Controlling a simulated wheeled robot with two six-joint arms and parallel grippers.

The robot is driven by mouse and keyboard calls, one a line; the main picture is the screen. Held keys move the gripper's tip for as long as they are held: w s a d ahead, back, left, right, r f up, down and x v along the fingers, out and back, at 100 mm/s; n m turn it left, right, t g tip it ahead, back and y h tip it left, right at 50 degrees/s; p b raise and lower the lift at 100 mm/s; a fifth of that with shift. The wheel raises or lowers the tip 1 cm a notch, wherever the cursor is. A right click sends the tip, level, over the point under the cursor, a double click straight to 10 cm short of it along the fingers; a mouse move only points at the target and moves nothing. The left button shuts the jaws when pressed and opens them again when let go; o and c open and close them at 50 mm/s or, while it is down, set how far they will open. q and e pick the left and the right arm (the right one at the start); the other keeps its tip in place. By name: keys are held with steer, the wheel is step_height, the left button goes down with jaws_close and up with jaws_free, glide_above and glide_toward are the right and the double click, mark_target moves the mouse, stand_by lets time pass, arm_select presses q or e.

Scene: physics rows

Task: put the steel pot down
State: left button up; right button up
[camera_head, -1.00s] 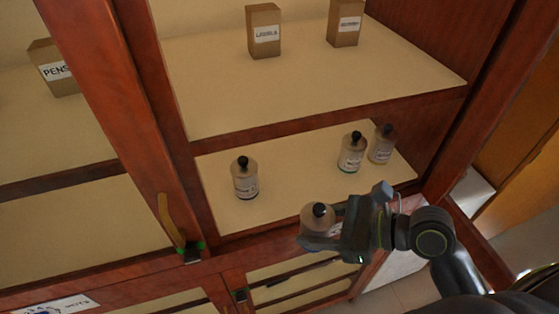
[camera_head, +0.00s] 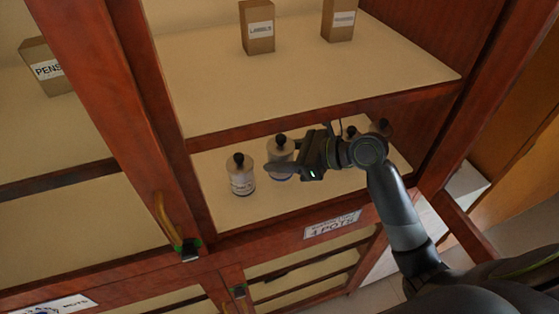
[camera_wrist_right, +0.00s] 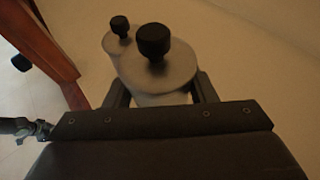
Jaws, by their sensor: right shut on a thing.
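My right gripper (camera_head: 284,168) is shut on the steel pot (camera_head: 280,150), a short grey cylinder with a black knob and a label. They are inside the lower shelf compartment. The pot is upright or nearly so; I cannot tell whether its base touches the shelf board (camera_head: 222,208). In the right wrist view the held pot (camera_wrist_right: 160,78) sits between the fingers (camera_wrist_right: 160,92). A similar pot (camera_head: 241,181) stands close to its left on the shelf, and it also shows behind it in the wrist view (camera_wrist_right: 117,45). My left gripper is out of view.
More pots stand at the compartment's right, mostly hidden by my right arm. The shelf above, holding cardboard boxes (camera_head: 257,28), and its red-brown edge (camera_head: 240,132) lie over this space. An upright (camera_head: 186,170) bounds it on the left. A label plate (camera_head: 332,225) is on the front edge.

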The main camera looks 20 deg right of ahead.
steer(key=shift+w+r, duration=0.15)
steer(key=shift+w, duration=0.25)
steer(key=shift+f+p, duration=0.35)
steer(key=shift+f, duration=1.45)
steer(key=o, duration=1.2)
steer(key=shift+f, duration=0.15)
